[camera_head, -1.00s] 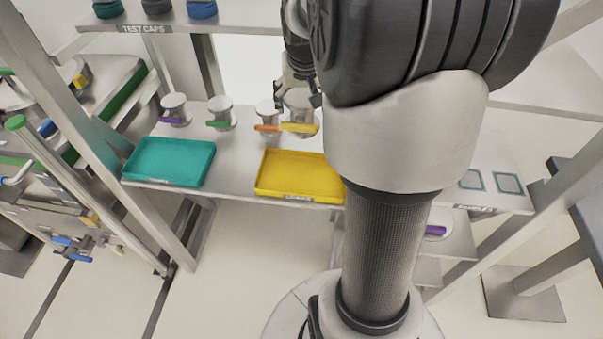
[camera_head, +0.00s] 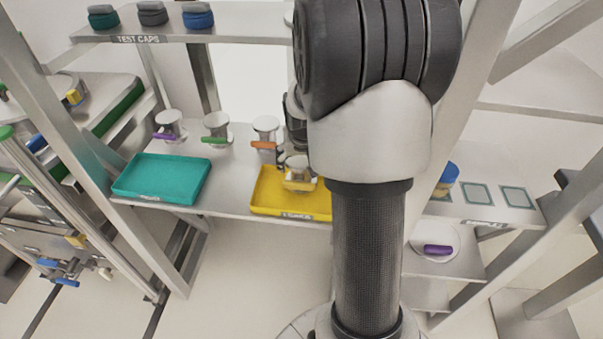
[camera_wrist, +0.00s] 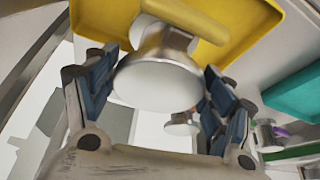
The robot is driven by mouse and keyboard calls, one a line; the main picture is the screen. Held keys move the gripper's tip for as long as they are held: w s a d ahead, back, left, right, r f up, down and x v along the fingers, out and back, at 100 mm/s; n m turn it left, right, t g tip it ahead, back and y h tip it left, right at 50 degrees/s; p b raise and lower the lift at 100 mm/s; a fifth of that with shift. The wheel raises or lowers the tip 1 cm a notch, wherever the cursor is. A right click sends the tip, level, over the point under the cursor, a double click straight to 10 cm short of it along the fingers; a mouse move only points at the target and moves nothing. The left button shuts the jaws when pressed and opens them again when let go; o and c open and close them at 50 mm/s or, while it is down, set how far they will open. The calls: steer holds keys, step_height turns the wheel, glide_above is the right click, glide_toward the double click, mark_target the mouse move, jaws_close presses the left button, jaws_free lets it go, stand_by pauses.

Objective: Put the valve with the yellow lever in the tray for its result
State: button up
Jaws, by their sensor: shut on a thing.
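The valve with the yellow lever (camera_head: 298,170) is a pale metal piece with a round top. My gripper (camera_wrist: 158,84) is shut on it, with a dark finger on each side of its body in the wrist view. In the head view the valve is over the yellow tray (camera_head: 265,203), near its right part. I cannot tell whether its base touches the tray floor. The yellow tray also shows behind the valve in the wrist view (camera_wrist: 245,27). The teal tray (camera_head: 160,180) stands to its left and is empty.
Valves with purple (camera_head: 168,126), green (camera_head: 216,128) and orange (camera_head: 264,132) levers stand behind the trays. Test caps (camera_head: 152,13) sit on the upper shelf. A blue-capped item (camera_head: 446,180) and square pads (camera_head: 476,194) are at right. Shelf posts flank the bench.

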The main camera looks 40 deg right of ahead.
steer(key=shift+f+b, duration=0.6)
steer(key=shift+f, duration=1.2)
steer(key=shift+f, duration=0.2)
steer(key=o, duration=1.8)
steer(key=shift+o, duration=0.2)
